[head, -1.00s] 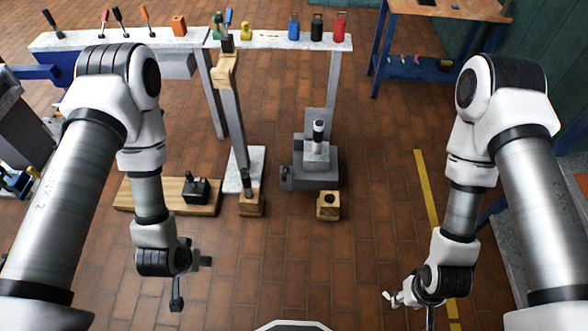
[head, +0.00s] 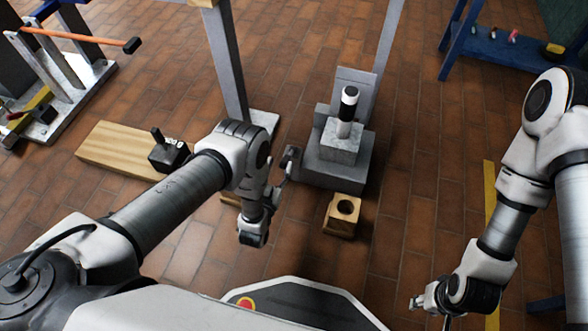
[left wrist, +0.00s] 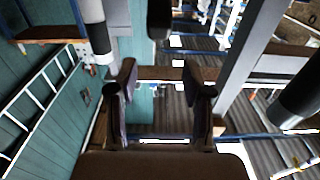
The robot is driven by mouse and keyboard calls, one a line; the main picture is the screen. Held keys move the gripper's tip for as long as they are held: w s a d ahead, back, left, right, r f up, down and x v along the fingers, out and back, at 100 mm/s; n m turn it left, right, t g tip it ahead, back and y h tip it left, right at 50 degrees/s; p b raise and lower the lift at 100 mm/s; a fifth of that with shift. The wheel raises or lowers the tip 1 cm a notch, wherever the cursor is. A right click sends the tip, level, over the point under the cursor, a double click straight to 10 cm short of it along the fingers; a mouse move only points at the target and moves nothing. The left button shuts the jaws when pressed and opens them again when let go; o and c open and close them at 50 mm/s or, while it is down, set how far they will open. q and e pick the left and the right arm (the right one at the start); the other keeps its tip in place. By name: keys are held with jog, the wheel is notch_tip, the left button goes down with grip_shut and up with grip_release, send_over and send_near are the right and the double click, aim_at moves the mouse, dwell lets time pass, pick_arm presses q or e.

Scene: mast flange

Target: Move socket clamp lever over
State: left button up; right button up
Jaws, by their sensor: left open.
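A grey stepped socket block (head: 335,165) stands on the floor right of centre in the head view. A short white post with black bands (head: 347,112) stands upright on it. A small grey lever-like part (head: 290,162) sticks out at its left side. My left gripper (head: 277,186) is beside that part, apart or touching I cannot tell. In the left wrist view its two fingers (left wrist: 163,92) are spread with nothing between their tips. A dark rounded bar (left wrist: 159,20) hangs beyond them. My right gripper (head: 418,302) is low at the right, away from the block; its fingers are too small to judge.
A wooden block with a hole (head: 343,214) sits in front of the socket block. A wooden board (head: 115,150) carries a black box with a lever (head: 168,152) at left. A grey upright post (head: 224,65) stands behind my left arm. Floor between socket block and right arm is clear.

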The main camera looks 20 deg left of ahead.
aim_at(285, 158)
pick_arm(q)
notch_tip(285, 158, down, 4)
jog(key=s, duration=0.2)
jog(key=w+b, duration=0.1)
jog(key=w, duration=0.2)
jog(key=w+b, duration=0.2)
jog(key=w, duration=0.1)
jog(key=shift+w+d+f+b, duration=0.15)
jog(key=shift+w+d+b, duration=0.05)
jog(key=shift+w+b, duration=0.15)
jog(key=shift+w, duration=0.45)
jog(key=shift+r, duration=0.2)
grip_shut()
pick_arm(e)
jog(key=f, duration=0.5)
jog(key=shift+s+f, duration=0.15)
jog(key=shift+s, duration=0.05)
